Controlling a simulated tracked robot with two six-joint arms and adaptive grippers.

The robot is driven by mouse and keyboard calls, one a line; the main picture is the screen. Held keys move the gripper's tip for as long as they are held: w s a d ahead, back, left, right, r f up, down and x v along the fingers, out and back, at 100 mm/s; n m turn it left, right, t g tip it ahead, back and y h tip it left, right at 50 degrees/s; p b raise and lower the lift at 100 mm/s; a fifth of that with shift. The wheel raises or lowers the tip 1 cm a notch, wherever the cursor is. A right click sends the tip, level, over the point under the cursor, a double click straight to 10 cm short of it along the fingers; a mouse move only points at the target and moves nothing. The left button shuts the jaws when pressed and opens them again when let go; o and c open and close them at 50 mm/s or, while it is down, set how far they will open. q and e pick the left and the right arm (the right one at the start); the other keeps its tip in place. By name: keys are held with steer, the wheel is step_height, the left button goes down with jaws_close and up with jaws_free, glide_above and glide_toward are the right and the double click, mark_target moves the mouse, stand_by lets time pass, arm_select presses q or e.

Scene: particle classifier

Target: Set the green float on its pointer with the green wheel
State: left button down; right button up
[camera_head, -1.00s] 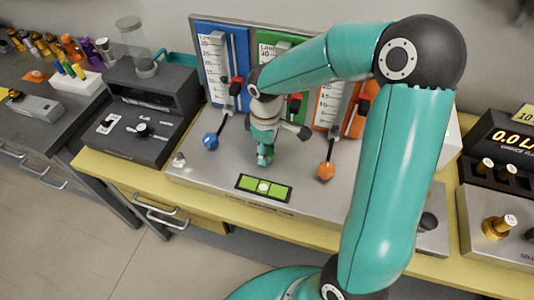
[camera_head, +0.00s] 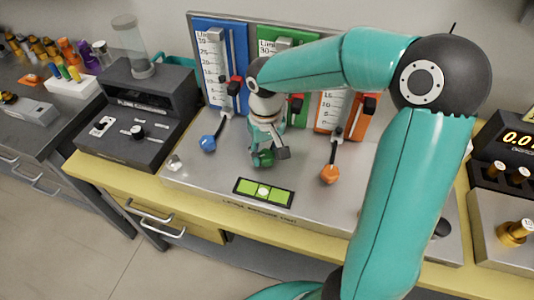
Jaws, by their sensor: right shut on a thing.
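The green panel (camera_head: 269,32) with its white scale stands in the middle of the back board, partly hidden by my right arm. A red pointer (camera_head: 297,98) shows at its lower right. The green float cannot be made out behind the arm. My right gripper (camera_head: 264,157) is shut on the green wheel (camera_head: 262,161) at the front of the green panel. The gripper covers most of the wheel. My left gripper is not in view.
The blue wheel (camera_head: 208,143) is left of my right gripper and the orange wheel (camera_head: 330,174) is to its right. A green level strip (camera_head: 263,191) lies in front. A dark instrument box (camera_head: 137,118) stands at left, and a display unit (camera_head: 507,150) at right.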

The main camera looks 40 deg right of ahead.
mark_target(266, 154)
steer(key=shift+w+r+m, duration=0.15)
steer(key=shift+w+m, duration=0.05)
steer(key=shift+m, duration=0.2)
steer(key=o, duration=1.1)
steer(key=shift+o, duration=0.2)
steer(key=shift+s, duration=0.1)
step_height(266, 154, up, 12)
